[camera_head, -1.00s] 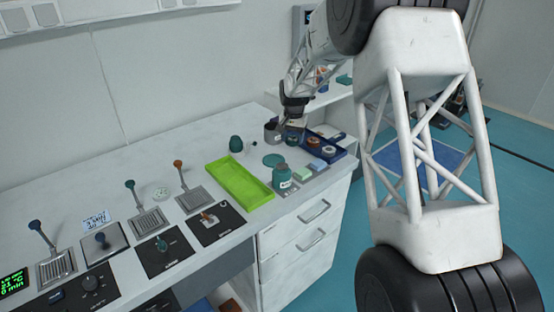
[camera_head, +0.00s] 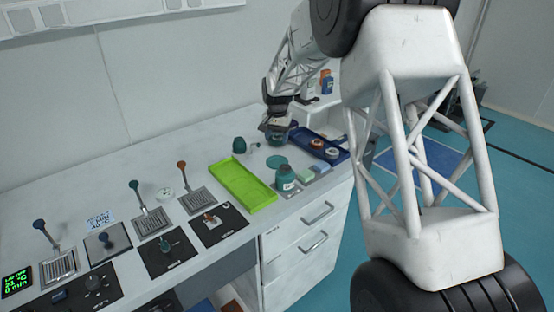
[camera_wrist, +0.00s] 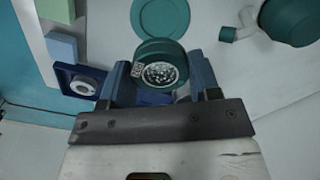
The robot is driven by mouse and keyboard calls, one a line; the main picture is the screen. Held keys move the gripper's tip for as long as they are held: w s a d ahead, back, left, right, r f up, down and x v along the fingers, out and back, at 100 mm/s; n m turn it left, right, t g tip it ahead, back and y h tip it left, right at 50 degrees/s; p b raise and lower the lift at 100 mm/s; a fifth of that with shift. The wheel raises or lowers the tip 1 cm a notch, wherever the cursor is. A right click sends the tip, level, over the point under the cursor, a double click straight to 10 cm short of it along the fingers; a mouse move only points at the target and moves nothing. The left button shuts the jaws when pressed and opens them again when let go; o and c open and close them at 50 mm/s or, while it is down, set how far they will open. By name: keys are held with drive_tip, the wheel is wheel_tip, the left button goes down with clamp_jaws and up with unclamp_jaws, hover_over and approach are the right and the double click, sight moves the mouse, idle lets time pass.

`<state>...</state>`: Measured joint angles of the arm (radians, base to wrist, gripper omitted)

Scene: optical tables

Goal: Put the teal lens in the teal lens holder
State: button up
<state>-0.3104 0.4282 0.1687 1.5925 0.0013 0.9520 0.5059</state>
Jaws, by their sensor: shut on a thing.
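My gripper (camera_wrist: 161,82) is shut on a round teal container (camera_wrist: 160,50) with a speckled grey end and a small label, between its two blue fingers. In the head view my gripper (camera_head: 278,126) is over the back right of the bench, and the held teal container (camera_head: 278,138) shows under it. I cannot make out a piece that is clearly a lens. A teal-knobbed fixture on a black plate (camera_head: 165,245) and a teal-topped lever (camera_head: 134,186) stand at the left; I cannot tell whether either is the lens holder.
A teal jar (camera_head: 286,178), a flat teal disc (camera_head: 277,162) and a teal bulb (camera_head: 239,145) stand near a lime tray (camera_head: 242,187). A blue tray (camera_head: 303,132) with small round pieces lies at the right. Blue and orange levers flank the teal one.

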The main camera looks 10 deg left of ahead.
hover_over(277, 162)
drive_tip(key=shift+f, duration=2.55)
drive_tip(key=shift+f, duration=1.9)
drive_tip(key=shift+f, duration=0.1)
drive_tip(key=o, duration=0.9)
drive_tip(key=shift+o, duration=0.2)
wheel_tip(277, 162, up, 12)
drive_tip(key=shift+r, duration=0.1)
